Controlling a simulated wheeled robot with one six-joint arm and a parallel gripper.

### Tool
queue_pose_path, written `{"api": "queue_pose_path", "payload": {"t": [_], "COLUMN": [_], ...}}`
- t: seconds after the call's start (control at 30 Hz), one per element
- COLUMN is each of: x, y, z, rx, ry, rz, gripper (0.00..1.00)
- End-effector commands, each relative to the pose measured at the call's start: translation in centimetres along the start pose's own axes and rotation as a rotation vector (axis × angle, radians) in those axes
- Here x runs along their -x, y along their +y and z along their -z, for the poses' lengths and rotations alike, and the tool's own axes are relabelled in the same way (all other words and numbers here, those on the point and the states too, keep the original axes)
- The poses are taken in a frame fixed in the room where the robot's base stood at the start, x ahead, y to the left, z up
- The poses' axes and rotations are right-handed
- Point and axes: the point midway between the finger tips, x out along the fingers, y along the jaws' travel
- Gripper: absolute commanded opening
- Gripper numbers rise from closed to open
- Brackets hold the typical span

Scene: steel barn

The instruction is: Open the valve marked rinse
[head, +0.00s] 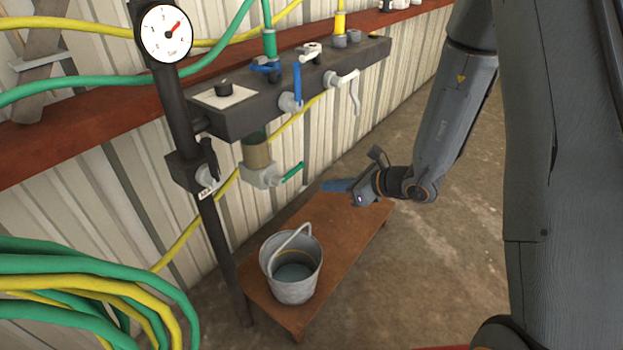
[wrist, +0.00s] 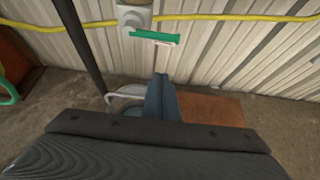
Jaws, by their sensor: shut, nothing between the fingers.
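Several lever valves are on the dark manifold and post; I cannot read the word rinse on any of them. A green lever (head: 292,172) sticks out from a grey valve body under a filter bowl; it also shows in the wrist view (wrist: 150,36), lying nearly level with a small pale label. A blue lever (head: 297,82) points up and a white lever (head: 352,92) bends downward on the manifold front. A black lever (head: 209,158) stands upright on the post above a small label. My gripper (head: 328,185) is shut and empty, right of and lower than the green lever, apart from it.
A metal bucket (head: 292,272) with a raised handle stands on a low wooden bench (head: 345,245) below the valves. Green and yellow hoses (head: 90,280) coil at lower left. A pressure gauge (head: 164,33) tops the post. Floor at right is clear.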

Motion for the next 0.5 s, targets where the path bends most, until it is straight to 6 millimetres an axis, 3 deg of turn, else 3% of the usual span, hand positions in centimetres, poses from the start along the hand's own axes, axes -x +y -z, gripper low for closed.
{"api": "queue_pose_path", "payload": {"t": [0.17, 0.5], "x": [-2.0, -8.7], "y": [0.2, 0.2], "z": [0.1, 0.1], "rx": [0.001, 0.003], "ry": [0.001, 0.001], "rz": [-0.004, -0.004], "gripper": [0.00, 0.00]}}
